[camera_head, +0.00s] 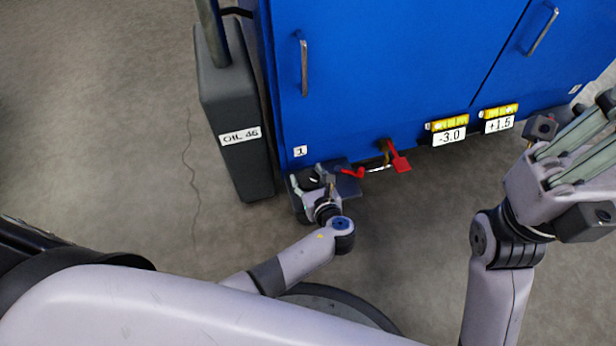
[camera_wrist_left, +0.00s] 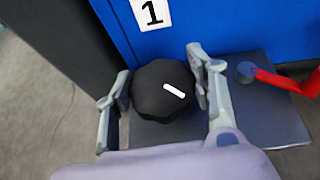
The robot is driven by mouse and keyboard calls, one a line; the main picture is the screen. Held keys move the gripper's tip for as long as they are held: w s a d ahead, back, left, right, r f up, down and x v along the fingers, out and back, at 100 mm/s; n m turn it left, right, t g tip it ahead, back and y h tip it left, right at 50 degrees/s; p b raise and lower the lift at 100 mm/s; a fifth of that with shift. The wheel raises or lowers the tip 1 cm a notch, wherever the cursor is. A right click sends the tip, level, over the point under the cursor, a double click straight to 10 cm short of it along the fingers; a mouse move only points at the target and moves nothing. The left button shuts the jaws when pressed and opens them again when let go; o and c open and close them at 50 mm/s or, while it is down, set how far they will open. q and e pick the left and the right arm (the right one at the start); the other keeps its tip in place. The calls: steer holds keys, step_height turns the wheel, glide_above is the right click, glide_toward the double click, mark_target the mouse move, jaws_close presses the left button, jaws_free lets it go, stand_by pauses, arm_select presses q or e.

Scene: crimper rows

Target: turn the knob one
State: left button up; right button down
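The black knob (camera_wrist_left: 163,90) with a white mark sits on a grey plate below the label 1 (camera_wrist_left: 151,12) in the left wrist view. The mark slants down to the right. My left gripper (camera_wrist_left: 163,85) has one finger on each side of the knob, both seeming to touch its rim. In the head view my left gripper (camera_head: 318,180) is at the cabinet's lower left corner, below the label 1 (camera_head: 300,151), and largely hides the knob. My right gripper (camera_head: 592,128) is at the right edge, away from the knob; its fingertips are not clear.
The blue cabinet (camera_head: 390,70) has red levers (camera_head: 400,162) along its lower edge, right of my left gripper. A dark OIL 46 tank (camera_head: 238,165) stands close on the left.

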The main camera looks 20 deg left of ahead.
arm_select(q)
steer(key=o, duration=0.5)
steer(key=v, duration=1.2)
stand_by(0.3)
